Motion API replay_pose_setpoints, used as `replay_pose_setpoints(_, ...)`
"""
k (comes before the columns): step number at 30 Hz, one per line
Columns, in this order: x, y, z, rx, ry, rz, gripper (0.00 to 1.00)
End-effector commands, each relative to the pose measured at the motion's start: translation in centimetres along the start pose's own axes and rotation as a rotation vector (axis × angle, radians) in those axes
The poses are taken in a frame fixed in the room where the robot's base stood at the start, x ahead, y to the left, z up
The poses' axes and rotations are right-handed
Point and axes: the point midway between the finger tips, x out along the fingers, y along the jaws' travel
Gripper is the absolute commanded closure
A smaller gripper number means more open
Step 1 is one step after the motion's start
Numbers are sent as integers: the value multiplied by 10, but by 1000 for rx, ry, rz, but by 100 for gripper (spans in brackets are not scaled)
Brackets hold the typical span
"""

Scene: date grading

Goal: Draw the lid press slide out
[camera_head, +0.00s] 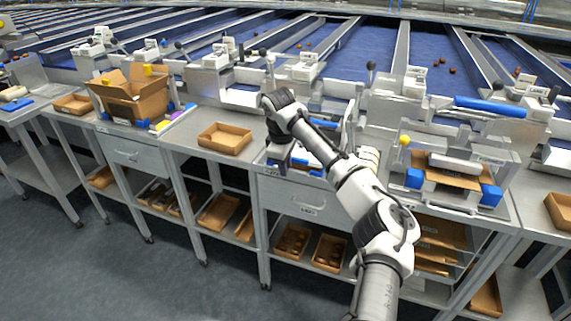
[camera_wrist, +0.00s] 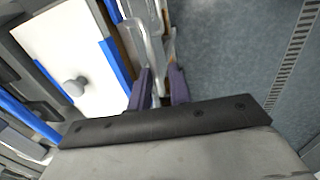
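The lid press itself is hard to make out; in the wrist view a white plate (camera_wrist: 75,45) with a round grey knob and blue edge strips lies at the left, and I take it as part of the press. A pale bar handle (camera_wrist: 154,45) stands out in front of it. My gripper (camera_wrist: 161,78) points at this handle, its two purple fingers apart, with the handle's near end between or just beyond them. Contact is not clear. In the head view my gripper (camera_head: 280,168) is low at the front edge of the middle bench, and my arm hides much of that station.
A grey drawer with a handle (camera_head: 308,205) is under the bench edge. An open carton tray (camera_head: 224,138) lies to the left. A station with blue blocks (camera_head: 414,178) stands to the right. Cartons fill the lower shelves. The floor (camera_head: 120,285) in front is clear.

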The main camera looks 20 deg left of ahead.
Motion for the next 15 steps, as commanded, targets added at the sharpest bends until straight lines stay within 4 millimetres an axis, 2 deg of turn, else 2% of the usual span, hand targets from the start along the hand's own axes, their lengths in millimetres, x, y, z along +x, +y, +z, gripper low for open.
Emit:
replay_pose_setpoints(8, -7, 1, -1, 0, 3, 3, 81)
replay_pose_setpoints(11, -21, 1, -1, 0, 3, 5, 81)
replay_pose_setpoints(15, -52, 0, -1, 0, 3, 5, 81)
